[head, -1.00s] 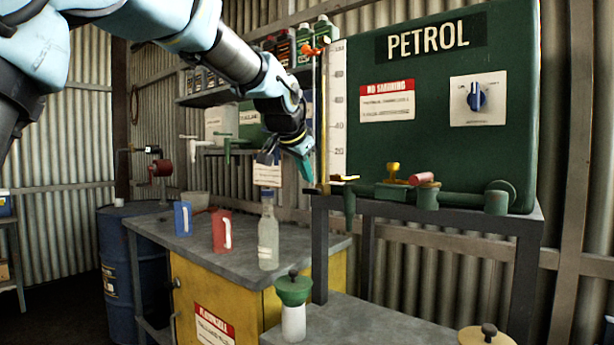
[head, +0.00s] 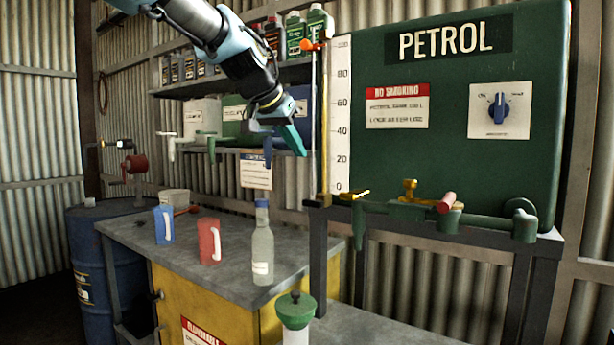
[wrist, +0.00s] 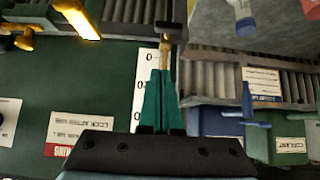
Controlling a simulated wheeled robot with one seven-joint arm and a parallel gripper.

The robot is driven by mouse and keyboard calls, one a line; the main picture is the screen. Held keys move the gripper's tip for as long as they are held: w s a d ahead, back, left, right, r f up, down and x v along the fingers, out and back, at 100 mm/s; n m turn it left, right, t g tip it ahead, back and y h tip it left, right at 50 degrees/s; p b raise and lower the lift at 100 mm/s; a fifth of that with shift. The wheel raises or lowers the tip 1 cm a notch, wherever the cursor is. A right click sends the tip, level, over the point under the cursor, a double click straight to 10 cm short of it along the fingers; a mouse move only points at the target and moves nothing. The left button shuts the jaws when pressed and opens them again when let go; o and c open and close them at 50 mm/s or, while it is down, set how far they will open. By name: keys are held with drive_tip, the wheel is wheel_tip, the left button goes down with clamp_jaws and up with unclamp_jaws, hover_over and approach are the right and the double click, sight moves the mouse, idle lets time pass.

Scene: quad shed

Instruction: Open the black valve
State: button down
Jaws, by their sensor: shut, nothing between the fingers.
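A small black handle (head: 318,202) sits at the foot of the sight gauge, at the lower left corner of the green petrol tank (head: 430,160). In the wrist view it shows as a black bar (wrist: 170,28) across the brass gauge fitting, beyond my fingertips. My gripper (head: 300,152) has teal fingers and is shut and empty. In the head view it points down, left of the gauge and above the handle. In the wrist view the fingers (wrist: 164,75) overlap the gauge scale and are apart from the black bar.
A pipe with a yellow valve (head: 409,188) and a red handle (head: 446,202) runs below the tank. A glass bottle (head: 263,250) and a red jug (head: 209,240) stand on the grey bench. A green-topped container (head: 295,310) stands in front. A shelf (head: 220,80) with bottles lies behind my arm.

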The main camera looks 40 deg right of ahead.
drive_tip(key=p, duration=0.3)
hover_over(315, 203)
wheel_tip(315, 203, down, 6)
drive_tip(key=f, duration=0.1)
drive_tip(key=shift+s+a+f+p, duration=0.15)
drive_tip(key=shift+f+p, duration=0.1)
drive_tip(key=shift+f, duration=0.4)
drive_tip(key=shift+a+f+p, duration=0.1)
drive_tip(key=shift+f+p, duration=0.1)
drive_tip(key=shift+f, duration=0.45)
drive_tip(key=shift+s+a+f+p, duration=0.15)
drive_tip(key=shift+f+p, duration=0.1)
drive_tip(key=shift+f, duration=0.4)
